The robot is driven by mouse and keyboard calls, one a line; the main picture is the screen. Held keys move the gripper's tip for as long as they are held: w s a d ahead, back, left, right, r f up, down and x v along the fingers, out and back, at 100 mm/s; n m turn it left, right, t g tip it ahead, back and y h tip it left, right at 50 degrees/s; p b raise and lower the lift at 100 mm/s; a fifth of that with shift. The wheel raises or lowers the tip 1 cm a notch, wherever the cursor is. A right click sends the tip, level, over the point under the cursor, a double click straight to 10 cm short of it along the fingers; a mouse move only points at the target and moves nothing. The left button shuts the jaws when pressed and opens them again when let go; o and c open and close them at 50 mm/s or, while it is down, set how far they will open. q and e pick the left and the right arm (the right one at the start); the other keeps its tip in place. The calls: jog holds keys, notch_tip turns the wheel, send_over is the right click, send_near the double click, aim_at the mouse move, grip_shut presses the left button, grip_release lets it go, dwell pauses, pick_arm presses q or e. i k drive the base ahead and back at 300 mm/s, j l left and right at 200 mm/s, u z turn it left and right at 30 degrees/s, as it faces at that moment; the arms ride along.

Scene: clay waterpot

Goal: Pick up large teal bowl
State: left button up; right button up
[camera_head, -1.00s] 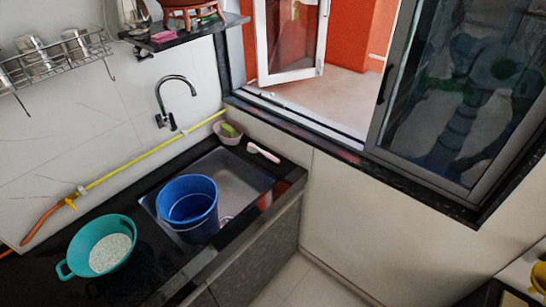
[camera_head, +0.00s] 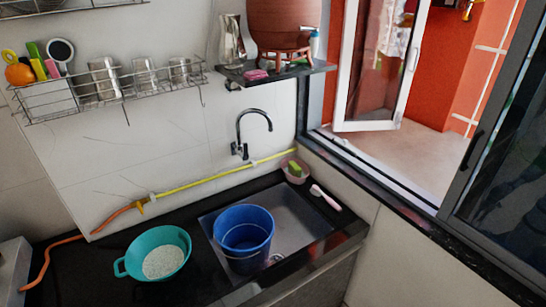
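The large teal bowl (camera_head: 183,237) sits upright on the black countertop, left of the sink. It has a loop handle on its left side and holds a white, grainy content (camera_head: 163,262). Neither of my grippers shows in the head view.
A blue bucket (camera_head: 244,234) stands in the sink (camera_head: 292,229) right of the bowl. A yellow and orange hose (camera_head: 200,182) runs behind the bowl along the wall. A faucet (camera_head: 240,150) and wire rack (camera_head: 118,92) are on the wall. Black countertop (camera_head: 80,277) left of the bowl is bare.

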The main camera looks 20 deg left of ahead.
aim_at(159, 254)
jog(key=u, duration=1.65)
